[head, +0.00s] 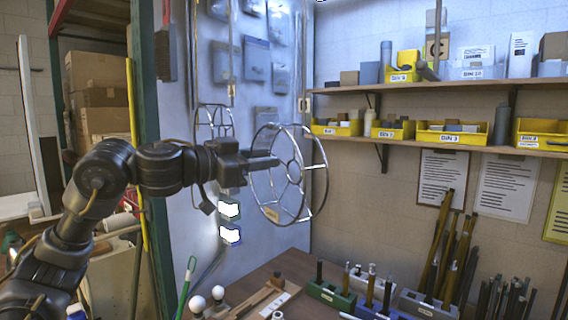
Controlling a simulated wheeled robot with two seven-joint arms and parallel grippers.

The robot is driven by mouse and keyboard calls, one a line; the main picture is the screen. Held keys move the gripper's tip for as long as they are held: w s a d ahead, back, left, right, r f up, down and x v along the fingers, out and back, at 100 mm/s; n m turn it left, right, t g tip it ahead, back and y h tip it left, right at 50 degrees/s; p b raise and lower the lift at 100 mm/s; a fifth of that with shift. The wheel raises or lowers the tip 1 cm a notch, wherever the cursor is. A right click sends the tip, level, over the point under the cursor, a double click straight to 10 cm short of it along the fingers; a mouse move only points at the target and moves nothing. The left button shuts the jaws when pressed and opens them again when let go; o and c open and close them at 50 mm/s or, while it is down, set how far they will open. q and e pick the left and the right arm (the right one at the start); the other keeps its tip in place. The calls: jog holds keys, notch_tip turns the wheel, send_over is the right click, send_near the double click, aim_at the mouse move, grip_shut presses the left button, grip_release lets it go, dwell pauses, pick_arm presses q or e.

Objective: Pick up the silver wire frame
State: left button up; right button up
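A silver wire frame (292,173), with two rings, spokes and a small hub, is in mid-air in front of the pale metal wall panel, clear of the bench. My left gripper (277,162) reaches in from the left with its fingers across the ring's near side. The fingers look closed together on the frame's wire, though the exact contact is small and hard to see. A second, smaller-looking wire frame (213,121) shows behind my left wrist near the panel, partly hidden. My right gripper is not in view.
Shelves with yellow bins (450,133) run along the right wall. The wooden bench (262,268) below holds block trays (331,295), tools and white bulbs (197,303). Long rods (447,240) stand at the right. Air between the frame and the shelves is free.

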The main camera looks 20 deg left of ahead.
pick_arm(q)
jog(key=shift+w+d, duration=0.4)
jog(key=shift+a, duration=0.1)
jog(key=shift+s, duration=0.15)
grip_shut()
jog(key=shift+a, duration=0.1)
jog(key=shift+s+r+b, duration=0.2)
jog(key=shift+r+b, duration=0.1)
jog(key=shift+r, duration=0.1)
jog(key=s+a+r+b, duration=0.3)
jog(key=s+a+r, duration=0.2)
jog(key=s, duration=0.7)
notch_tip(320, 180, up, 2)
jog(key=shift+s+r+b, duration=0.1)
jog(key=shift+s+b, duration=0.2)
jog(key=shift+b, duration=0.1)
